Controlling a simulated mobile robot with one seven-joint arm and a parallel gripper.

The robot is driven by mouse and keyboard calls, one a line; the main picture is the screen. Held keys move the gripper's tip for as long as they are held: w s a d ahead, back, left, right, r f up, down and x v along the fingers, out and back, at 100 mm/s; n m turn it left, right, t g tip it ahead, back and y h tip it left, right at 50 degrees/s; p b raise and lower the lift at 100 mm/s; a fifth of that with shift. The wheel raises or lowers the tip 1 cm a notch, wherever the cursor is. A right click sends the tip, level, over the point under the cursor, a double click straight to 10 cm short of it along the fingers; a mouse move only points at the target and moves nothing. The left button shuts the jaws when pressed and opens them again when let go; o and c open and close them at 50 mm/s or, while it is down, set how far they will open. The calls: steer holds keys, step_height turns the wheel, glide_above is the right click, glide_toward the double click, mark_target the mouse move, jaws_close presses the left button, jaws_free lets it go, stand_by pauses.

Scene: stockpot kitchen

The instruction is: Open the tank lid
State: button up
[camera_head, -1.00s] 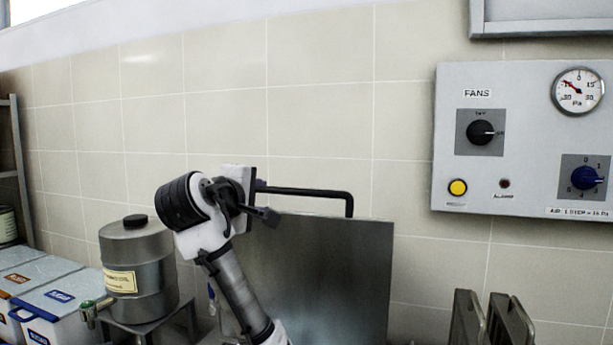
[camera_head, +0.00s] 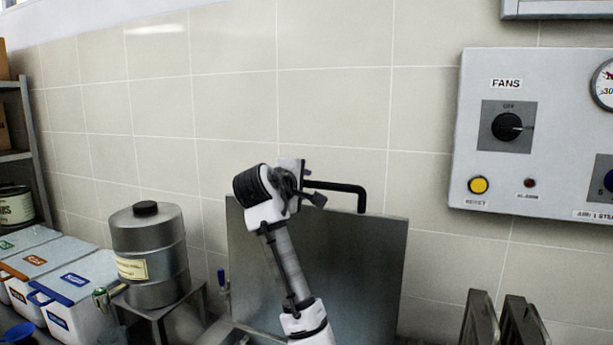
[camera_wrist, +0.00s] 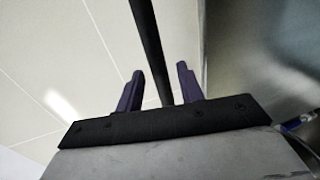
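The tank lid (camera_head: 365,265) is a flat steel panel standing nearly upright against the tiled wall in the head view. Its black bar handle (camera_head: 345,187) shows above the lid's top edge. My gripper (camera_head: 306,192) is at the handle's left part, with its fingers hard to make out there. In the wrist view, the gripper's two purple fingers (camera_wrist: 160,70) are apart. The black bar (camera_wrist: 152,40) passes between them with a gap on each side. A steel surface, probably the lid, fills the right of the wrist view. My arm hides part of the lid, and the tank below is mostly out of view.
A steel canister (camera_head: 150,255) stands on a small stand to the left, beside white lidded bins (camera_head: 75,290). A FANS control panel (camera_head: 480,140) is on the wall at right. Dark upright plates (camera_head: 497,320) stand at lower right. The wall above the lid is bare.

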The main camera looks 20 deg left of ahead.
steer(key=shift+p+x, duration=0.3)
steer(key=shift+x, duration=0.9)
jaws_close()
